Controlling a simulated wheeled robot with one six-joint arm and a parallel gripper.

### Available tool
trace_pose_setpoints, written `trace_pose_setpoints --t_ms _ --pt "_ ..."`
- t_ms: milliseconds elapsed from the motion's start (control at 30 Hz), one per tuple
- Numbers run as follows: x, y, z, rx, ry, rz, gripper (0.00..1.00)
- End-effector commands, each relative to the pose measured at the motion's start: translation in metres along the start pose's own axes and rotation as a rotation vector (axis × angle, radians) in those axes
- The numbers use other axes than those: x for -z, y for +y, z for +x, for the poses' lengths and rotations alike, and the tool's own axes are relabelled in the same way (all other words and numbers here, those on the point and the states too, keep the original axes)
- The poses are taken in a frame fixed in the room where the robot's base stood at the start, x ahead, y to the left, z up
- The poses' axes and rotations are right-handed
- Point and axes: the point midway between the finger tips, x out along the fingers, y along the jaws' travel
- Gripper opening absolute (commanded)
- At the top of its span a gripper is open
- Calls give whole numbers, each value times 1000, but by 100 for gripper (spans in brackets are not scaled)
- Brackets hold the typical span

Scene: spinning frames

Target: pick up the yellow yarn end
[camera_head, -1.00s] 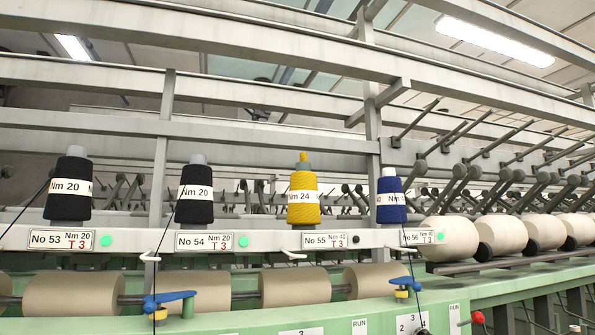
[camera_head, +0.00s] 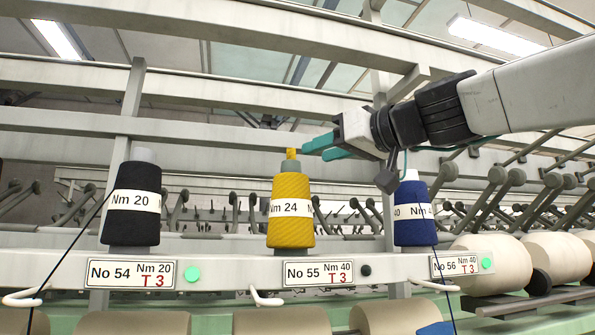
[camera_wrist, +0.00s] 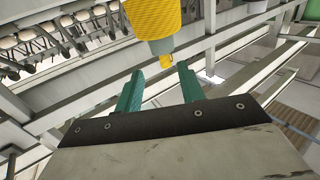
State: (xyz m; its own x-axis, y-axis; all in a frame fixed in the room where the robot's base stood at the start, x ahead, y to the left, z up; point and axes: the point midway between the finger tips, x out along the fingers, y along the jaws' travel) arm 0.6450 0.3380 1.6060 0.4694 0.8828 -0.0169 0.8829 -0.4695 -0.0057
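The yellow yarn cone (camera_head: 291,218) stands upright on the rail above the No 55 label, with a white Nm 24 band around it. The yellow yarn end (camera_head: 291,153) sticks up from the grey tip of the cone. My gripper (camera_head: 318,149) reaches in from the right, its teal fingers close to the yarn end. In the wrist view my gripper (camera_wrist: 160,75) has its two fingers wide apart, and the yarn end (camera_wrist: 166,61) shows between and just beyond their tips. The fingers appear empty.
A black cone (camera_head: 133,205) stands to the left and a blue cone (camera_head: 413,210) to the right, under my forearm. Grey beams (camera_head: 200,70) cross above and behind. Large beige rolls (camera_head: 490,262) lie at lower right.

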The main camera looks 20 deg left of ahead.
Motion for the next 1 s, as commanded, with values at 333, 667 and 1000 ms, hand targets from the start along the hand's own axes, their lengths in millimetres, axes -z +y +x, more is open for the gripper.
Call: trace_pose_setpoints --t_ms 333,667,1000 --pt "6 -6 42 10 18 -6 39" --pt "5 -6 79 6 17 -6 39" --pt "5 -5 79 4 17 -6 8"
